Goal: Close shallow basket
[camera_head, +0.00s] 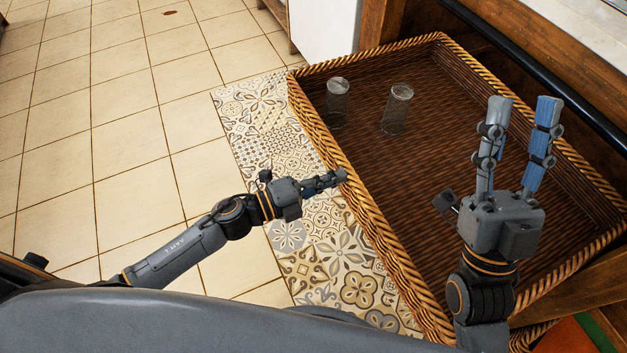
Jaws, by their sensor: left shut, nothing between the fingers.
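The shallow wicker basket (372,224) is pulled out of the wooden shelving like a drawer, with its brown woven floor showing. Two clear glasses stand in its far part, one on the left (337,103) and one on the right (397,110). My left gripper (340,176) is shut and empty, with its fingertips at the basket's left rim; I cannot tell whether they touch it. My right gripper (522,102) is open and empty, with its fingers spread apart and pointing up in the picture, over the right part of the basket. My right arm hides part of the basket's near right side.
Wooden shelving with a dark rail (545,62) runs along the right. A white cabinet (325,28) stands behind the basket. A patterned tile strip (262,130) and open beige floor tiles (110,130) lie to the left. Another wicker edge shows at the bottom right.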

